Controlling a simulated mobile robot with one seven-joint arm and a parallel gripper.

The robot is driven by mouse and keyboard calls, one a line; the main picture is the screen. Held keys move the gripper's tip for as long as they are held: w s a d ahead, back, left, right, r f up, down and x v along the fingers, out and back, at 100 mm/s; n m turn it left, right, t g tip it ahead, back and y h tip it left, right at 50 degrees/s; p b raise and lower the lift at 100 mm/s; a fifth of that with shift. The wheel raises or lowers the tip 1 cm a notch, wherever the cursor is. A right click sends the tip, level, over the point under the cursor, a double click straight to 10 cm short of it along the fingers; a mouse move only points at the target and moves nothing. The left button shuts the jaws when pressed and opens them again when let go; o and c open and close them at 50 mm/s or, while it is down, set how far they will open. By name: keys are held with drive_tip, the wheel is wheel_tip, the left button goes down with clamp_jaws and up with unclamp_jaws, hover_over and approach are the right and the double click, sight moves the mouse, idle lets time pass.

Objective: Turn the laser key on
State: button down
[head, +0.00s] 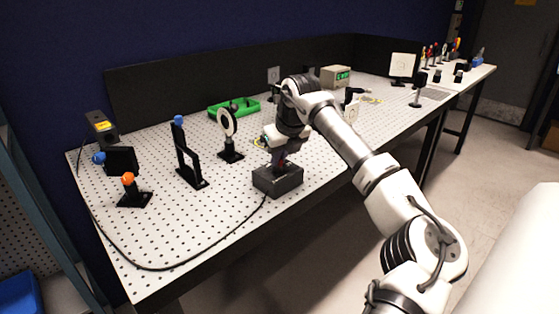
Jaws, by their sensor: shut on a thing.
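A dark grey box (278,181) sits near the front edge of the perforated white table, with a black cable running from it to the left. My gripper (280,163) points down at the top of this box, with its fingertips at the box's upper face. A small dark red spot shows between the fingers. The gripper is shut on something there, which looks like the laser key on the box. The key's shape and its turn angle are mostly hidden by the fingers.
Optic mounts (187,155) stand to the left, and a round white-ringed holder (228,127) is close to my gripper. A green tray (234,107) and a meter with a green display (335,76) are behind. A dark panel (190,83) bounds the table's back.

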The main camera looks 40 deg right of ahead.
drive_tip(key=m+h+b, duration=0.1)
drive_tip(key=m+b, duration=0.2)
drive_tip(key=m, duration=0.1)
drive_tip(key=shift+w+a+f+m+h+b, duration=0.1)
drive_tip(key=shift+f+m+h+b, duration=0.05)
drive_tip(key=shift+m+h+b, duration=0.2)
drive_tip(key=m+g+h+b, duration=0.1)
drive_tip(key=m+b, duration=0.1)
drive_tip(key=m, duration=0.1)
drive_tip(key=shift+a+m+b, duration=0.1)
drive_tip(key=shift+m+b, duration=0.15)
drive_tip(key=shift+b, duration=0.1)
drive_tip(key=m+b, duration=0.1)
drive_tip(key=m, duration=0.1)
drive_tip(key=m+g+h, duration=0.1)
drive_tip(key=m, duration=0.1)
drive_tip(key=shift+w+a+g+b, duration=0.1)
drive_tip(key=shift+w+g+b, duration=0.05)
drive_tip(key=shift+g+b, duration=0.2)
drive_tip(key=shift+w+r+m+g+h+b, duration=0.15)
drive_tip(key=shift+m+g, duration=0.2)
drive_tip(key=shift+m, duration=0.55)
drive_tip(key=shift+s+r+m+g+h+b, duration=0.15)
drive_tip(key=shift+m+g, duration=0.15)
drive_tip(key=shift+m, duration=0.6)
drive_tip(key=shift+w+f, duration=0.1)
drive_tip(key=c, duration=1.5)
unclamp_jaws()
drive_tip(key=shift+c, duration=0.2)
